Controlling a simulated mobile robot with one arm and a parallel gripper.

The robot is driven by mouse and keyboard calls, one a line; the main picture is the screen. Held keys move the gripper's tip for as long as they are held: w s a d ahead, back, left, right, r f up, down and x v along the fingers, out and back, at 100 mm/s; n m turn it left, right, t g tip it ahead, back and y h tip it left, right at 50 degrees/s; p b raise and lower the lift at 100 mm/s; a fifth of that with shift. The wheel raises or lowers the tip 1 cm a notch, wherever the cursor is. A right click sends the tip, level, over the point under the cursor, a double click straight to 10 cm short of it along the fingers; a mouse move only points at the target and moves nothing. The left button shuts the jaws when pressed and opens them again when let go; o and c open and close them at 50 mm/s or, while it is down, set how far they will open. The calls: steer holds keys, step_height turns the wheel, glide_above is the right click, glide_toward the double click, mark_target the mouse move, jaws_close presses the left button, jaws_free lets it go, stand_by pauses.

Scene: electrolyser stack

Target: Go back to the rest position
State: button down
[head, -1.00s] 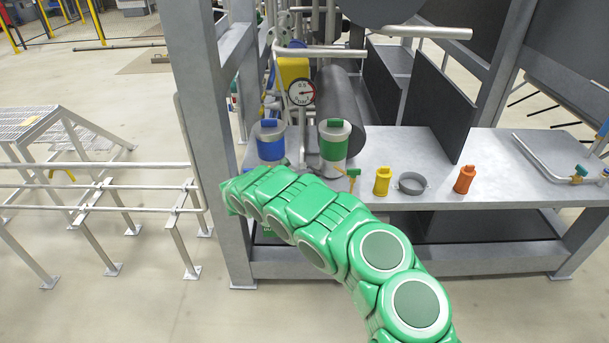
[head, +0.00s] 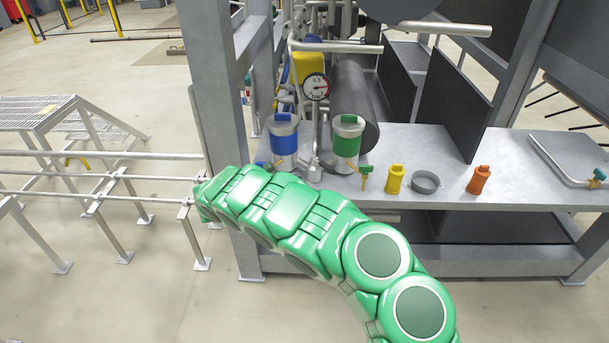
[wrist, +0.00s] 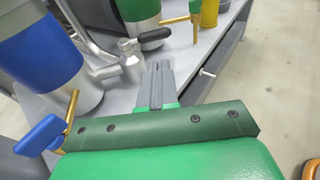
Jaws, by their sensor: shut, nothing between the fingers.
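My green arm reaches from the bottom right toward the left front corner of the bench in the head view. My gripper (wrist: 155,88) shows in the wrist view as two grey fingers pressed together with nothing between them. It points at the front edge of the grey bench (wrist: 225,25), and I cannot tell how far off it is. In the head view my gripper is hidden behind the arm. The blue-banded canister (head: 283,137) and the green-banded canister (head: 347,142) stand upright on the bench beyond the arm, and nothing is held.
A yellow bottle (head: 394,180), a grey ring (head: 426,183) and an orange bottle (head: 479,181) stand on the bench. Railings (head: 100,205) are at left.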

steer(key=s+d+r+m+g+h, duration=0.1)
steer(key=s+d+r+m+g, duration=0.2)
steer(key=d+r, duration=0.45)
steer(key=s+d+r+m+g+h, duration=0.1)
steer(key=s+d+r+m+g, duration=0.25)
steer(key=d, duration=0.75)
steer(key=s+d+r+m+g+y, duration=0.3)
steer(key=s+d+r+m+g, duration=0.3)
steer(key=s+d, duration=0.75)
steer(key=s+r+m+y, duration=0.2)
steer(key=s+m+y, duration=0.35)
steer(key=s, duration=0.85)
steer(key=s+a+r+m+y, duration=0.2)
steer(key=s+a+m, duration=0.2)
steer(key=s, duration=0.7)
steer(key=s+a+r+m+y, duration=0.2)
steer(key=s+a, duration=0.3)
steer(key=s, duration=0.6)
steer(key=shift+m+t+y, duration=0.35)
steer(key=shift+m+y, duration=0.5)
steer(key=shift+m, duration=0.05)
